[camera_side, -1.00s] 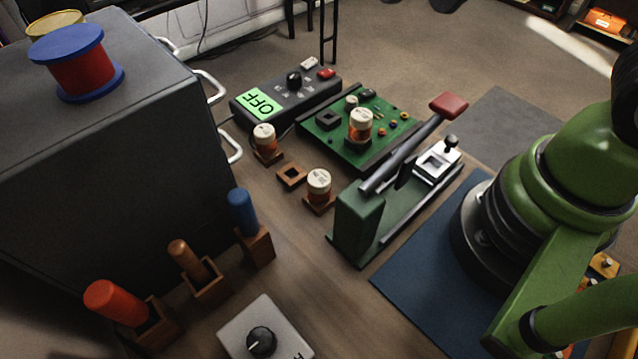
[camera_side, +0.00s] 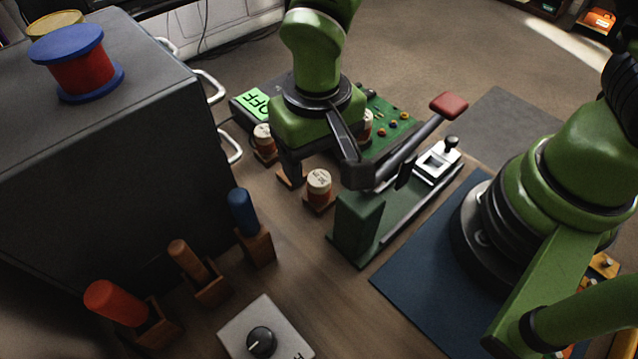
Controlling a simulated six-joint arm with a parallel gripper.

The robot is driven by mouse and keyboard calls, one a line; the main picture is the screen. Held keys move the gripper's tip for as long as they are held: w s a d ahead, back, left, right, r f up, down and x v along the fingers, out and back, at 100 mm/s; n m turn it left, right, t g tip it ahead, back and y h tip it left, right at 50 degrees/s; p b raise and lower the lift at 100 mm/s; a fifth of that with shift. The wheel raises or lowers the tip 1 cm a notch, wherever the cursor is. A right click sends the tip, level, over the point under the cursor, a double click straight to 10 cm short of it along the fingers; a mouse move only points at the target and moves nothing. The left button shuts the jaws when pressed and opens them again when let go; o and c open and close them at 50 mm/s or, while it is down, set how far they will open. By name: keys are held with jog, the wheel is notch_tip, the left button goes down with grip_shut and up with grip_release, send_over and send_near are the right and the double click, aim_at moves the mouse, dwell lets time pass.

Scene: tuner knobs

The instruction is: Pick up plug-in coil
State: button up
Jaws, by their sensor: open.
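Three plug-in coils with cream tops and copper windings show. One coil (camera_side: 319,187) stands upright in a wooden holder in the middle. A second coil (camera_side: 264,139) stands in a wooden holder to its left and behind. A third coil (camera_side: 367,124) on the green circuit board (camera_side: 398,112) is mostly hidden behind my gripper. My gripper (camera_side: 323,176) is open and points down, with one dark finger on each side of the middle coil in the picture. The fingers appear above or behind that coil; depth is hard to tell. No contact is visible.
A green lever press (camera_side: 358,222) stands close on the right, its red handle (camera_side: 449,104) raised. A meter (camera_side: 249,103) is partly hidden behind my gripper. A dark cabinet (camera_side: 110,170) and wooden-held tools stand left. A grey knob box (camera_side: 262,335) is in front.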

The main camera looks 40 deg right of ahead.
aim_at(319, 179)
jog(key=f, duration=0.5)
jog(key=shift+w+d+f, duration=0.1)
jog(key=shift+d+f, duration=0.05)
jog(key=shift+d, duration=0.05)
jog(key=c, duration=1)
